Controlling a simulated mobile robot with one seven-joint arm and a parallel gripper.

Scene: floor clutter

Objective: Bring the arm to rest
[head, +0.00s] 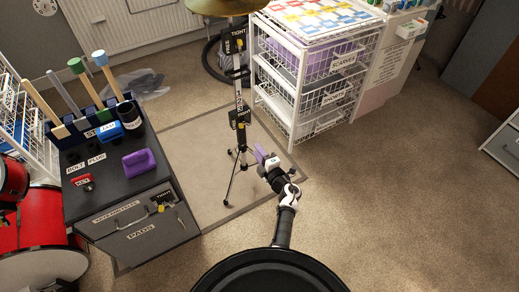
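My arm reaches forward from my round black base, low in the head view. My gripper (266,162) is at its far end, small and dark, close to the stand (238,140) and in front of the white wire drawers. A small purple patch and a pale patch show at the gripper's tip. I cannot tell whether they are parts of the gripper or something held. The fingers are too small to tell open from shut.
A black cabinet (128,225) at left bears a purple block (139,163), a red labelled piece (83,182) and a rack of handles. White wire drawers (290,106) stand ahead, red drums (36,228) far left. Carpet (410,200) to the right is clear.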

